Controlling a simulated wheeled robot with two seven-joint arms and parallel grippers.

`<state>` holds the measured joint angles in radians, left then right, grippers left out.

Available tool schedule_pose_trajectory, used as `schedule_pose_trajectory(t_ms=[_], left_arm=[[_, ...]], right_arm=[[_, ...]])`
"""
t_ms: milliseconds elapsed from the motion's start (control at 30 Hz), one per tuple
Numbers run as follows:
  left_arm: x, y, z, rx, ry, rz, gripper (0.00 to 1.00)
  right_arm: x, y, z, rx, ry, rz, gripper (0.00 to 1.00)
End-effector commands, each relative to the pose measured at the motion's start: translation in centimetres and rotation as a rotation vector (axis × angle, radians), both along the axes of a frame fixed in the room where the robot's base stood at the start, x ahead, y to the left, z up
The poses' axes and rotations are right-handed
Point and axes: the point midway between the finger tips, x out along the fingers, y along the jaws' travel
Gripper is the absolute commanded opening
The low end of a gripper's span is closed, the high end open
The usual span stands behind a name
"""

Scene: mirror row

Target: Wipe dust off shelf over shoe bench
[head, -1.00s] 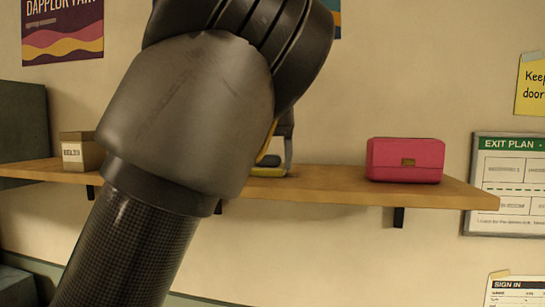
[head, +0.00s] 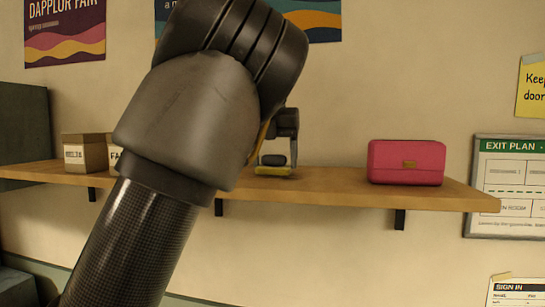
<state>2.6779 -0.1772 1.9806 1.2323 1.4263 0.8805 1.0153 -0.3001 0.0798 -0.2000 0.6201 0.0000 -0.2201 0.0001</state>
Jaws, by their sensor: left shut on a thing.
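The wooden shelf (head: 335,188) runs across the wall and slopes slightly down to the right in the head view. My left gripper (head: 275,153) is over the middle of the shelf, pointing down. It is shut on a small wiping pad (head: 272,171) with a dark upper part and a yellow underside. The pad is at the shelf top and looks in contact with it. My left arm hides the shelf to the left of the pad. I cannot make out dust on the visible wood. My right gripper is not in view.
A pink bag (head: 406,162) stands on the shelf to the right of the pad. A brown labelled box (head: 85,152) stands on the left, with a second box (head: 115,157) partly behind my arm. Shelf between pad and bag is clear.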

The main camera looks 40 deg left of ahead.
Motion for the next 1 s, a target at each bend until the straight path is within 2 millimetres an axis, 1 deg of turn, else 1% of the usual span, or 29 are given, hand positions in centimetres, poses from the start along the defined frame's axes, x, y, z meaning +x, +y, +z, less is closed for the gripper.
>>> schedule_pose_trajectory(t_ms=[200,367,467,800,1000], left_arm=[[0.7,-1.3,-0.2,0.0,0.001,-0.001,0.49],[0.7,-1.5,-0.3,0.0,0.002,-0.002,0.49],[0.5,-1.6,-0.4,0.0,0.003,-0.003,0.49],[-1.8,-2.8,-0.3,-0.001,0.005,-0.003,0.49],[-2.0,-2.9,-0.2,-0.002,0.005,-0.002,0.49]], right_arm=[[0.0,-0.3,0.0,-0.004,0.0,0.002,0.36],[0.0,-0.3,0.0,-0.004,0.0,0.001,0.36],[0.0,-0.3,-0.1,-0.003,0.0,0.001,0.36],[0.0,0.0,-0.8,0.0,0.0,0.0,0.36],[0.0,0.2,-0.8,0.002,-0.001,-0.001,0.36]])
